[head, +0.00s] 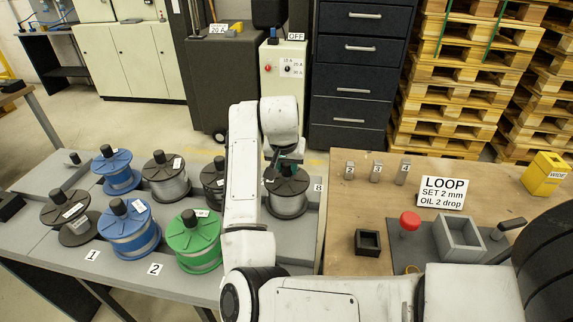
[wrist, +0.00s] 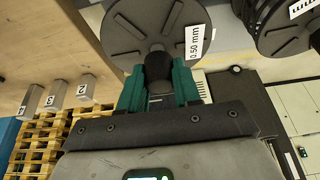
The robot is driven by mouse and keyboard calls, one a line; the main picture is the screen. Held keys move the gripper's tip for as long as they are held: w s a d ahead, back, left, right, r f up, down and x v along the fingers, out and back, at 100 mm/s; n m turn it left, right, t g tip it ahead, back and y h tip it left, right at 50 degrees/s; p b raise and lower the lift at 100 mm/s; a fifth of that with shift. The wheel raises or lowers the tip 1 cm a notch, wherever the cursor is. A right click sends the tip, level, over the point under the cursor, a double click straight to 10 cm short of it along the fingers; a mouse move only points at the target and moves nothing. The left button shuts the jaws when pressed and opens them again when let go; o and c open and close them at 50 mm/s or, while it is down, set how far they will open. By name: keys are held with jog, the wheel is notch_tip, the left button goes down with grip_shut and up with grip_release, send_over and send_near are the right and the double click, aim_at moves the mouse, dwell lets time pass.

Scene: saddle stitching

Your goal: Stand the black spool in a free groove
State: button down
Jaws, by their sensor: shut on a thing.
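A black-flanged spool wound with silver wire (head: 288,203) is upright at the right end of the grey rack (head: 310,228), beside the number 8. My gripper (head: 287,165) is shut on the black knob on its top. In the wrist view, the green fingers of my gripper (wrist: 158,88) close on both sides of the knob, and the spool's dark flange (wrist: 135,22) carries a white label. I cannot tell whether the spool rests in a groove or hangs just above. My arm hides part of the rack left of it.
Other dark-flanged spools (head: 68,216) (head: 166,182) (head: 212,180), blue spools (head: 118,174) (head: 131,236) and a green spool (head: 194,246) stand on the rack. At right, a wooden table (head: 340,215) holds numbered blocks, a LOOP sign (head: 441,193), a red knob (head: 409,221) and a grey box (head: 459,238).

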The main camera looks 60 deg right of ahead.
jog(key=c, duration=0.8)
grip_release()
jog(key=shift+o, duration=0.4)
jog(key=shift+f, duration=0.25)
jog(key=v, duration=1.1)
jog(key=shift+s, duration=0.1)
